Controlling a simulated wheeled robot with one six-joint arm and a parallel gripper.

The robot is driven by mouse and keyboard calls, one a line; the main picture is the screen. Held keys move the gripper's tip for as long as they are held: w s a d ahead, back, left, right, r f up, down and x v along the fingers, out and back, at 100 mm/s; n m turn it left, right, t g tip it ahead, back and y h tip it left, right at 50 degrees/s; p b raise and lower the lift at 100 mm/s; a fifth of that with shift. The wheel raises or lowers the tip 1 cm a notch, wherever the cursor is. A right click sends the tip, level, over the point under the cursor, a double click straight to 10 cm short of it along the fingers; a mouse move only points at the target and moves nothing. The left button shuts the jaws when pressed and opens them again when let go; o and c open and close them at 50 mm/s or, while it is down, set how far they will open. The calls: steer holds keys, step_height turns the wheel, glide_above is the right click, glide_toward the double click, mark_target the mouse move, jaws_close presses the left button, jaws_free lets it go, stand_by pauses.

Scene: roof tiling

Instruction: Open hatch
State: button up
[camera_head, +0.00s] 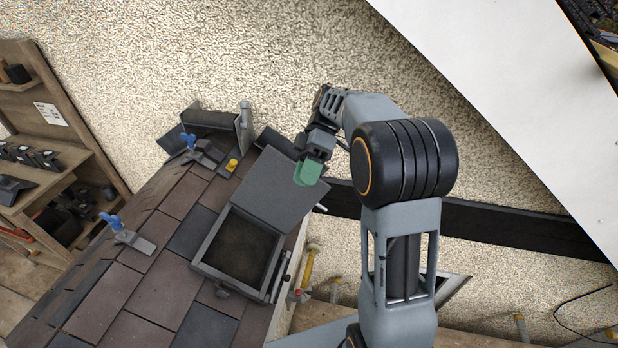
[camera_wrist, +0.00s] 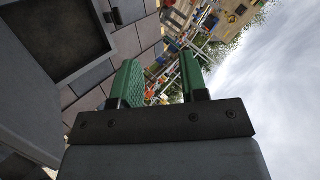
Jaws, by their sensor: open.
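The hatch sits in the tiled roof. Its dark grey lid (camera_head: 270,187) stands raised away from the frame (camera_head: 211,257), and the dark opening (camera_head: 240,250) is uncovered. My gripper (camera_head: 307,173) is at the lid's upper right edge in the head view; I cannot tell whether it touches the lid. In the wrist view the green fingers of my gripper (camera_wrist: 160,80) are apart with nothing between them. The hatch frame (camera_wrist: 88,62) and opening (camera_wrist: 58,35) show at the upper left there, with part of the lid (camera_wrist: 25,120) below.
Blue-handled clamps (camera_head: 128,236) sit on the roof tiles (camera_head: 130,295). A yellow piece (camera_head: 232,165) lies near the ridge end. A wooden shelf (camera_head: 50,130) with tools stands at left. A hammer (camera_head: 306,270) is right of the hatch, by the roof edge.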

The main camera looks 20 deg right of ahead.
steer(key=shift+s+r, duration=0.2)
steer(key=shift+s, duration=0.25)
steer(key=shift+s+r, duration=0.2)
steer(key=shift+s, duration=0.25)
